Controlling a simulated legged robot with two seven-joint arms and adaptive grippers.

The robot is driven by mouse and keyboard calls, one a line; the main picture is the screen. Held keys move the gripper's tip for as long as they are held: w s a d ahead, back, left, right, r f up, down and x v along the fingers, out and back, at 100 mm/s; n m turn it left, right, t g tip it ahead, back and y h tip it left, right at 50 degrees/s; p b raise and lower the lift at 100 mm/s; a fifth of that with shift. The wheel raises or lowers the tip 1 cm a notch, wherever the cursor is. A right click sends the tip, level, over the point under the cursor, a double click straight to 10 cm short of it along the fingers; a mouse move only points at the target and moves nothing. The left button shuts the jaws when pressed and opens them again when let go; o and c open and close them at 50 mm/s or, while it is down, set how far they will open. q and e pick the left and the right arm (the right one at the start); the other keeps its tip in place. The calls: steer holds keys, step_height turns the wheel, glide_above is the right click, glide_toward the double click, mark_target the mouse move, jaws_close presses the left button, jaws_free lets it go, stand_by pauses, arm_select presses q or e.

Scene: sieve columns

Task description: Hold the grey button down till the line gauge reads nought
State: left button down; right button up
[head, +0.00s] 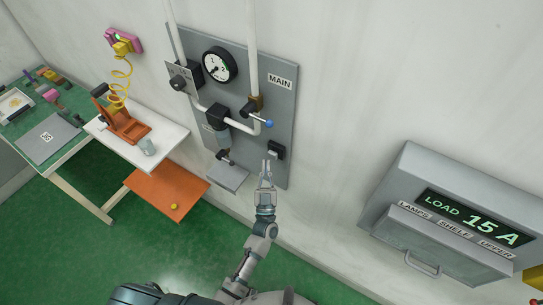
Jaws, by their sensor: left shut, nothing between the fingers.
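The gauge (219,65) is a round dial with a black rim and a white face, high on the grey wall panel (277,112) marked MAIN. Its needle is too small to read. A small dark box (276,150) sits low on the panel's right side; it may carry the grey button, but I cannot make out the button itself. My left gripper (267,166) is shut and empty, pointing up the picture just below and left of that box. I cannot tell whether its tips touch anything. My right gripper is out of view.
White pipes run down the panel to a blue-tipped valve handle (268,124) just above my left gripper. A small grey shelf (228,176) juts out at lower left. A white table (170,138) stands further left. A load box (410,160) reading 15 A is at right.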

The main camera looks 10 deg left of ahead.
arm_select(q)
steer(key=s, duration=0.1)
steer(key=s+a+p, duration=0.1)
steer(key=s, duration=0.1)
steer(key=s+p, duration=0.1)
steer(key=shift+s+a, duration=0.35)
stand_by(0.5)
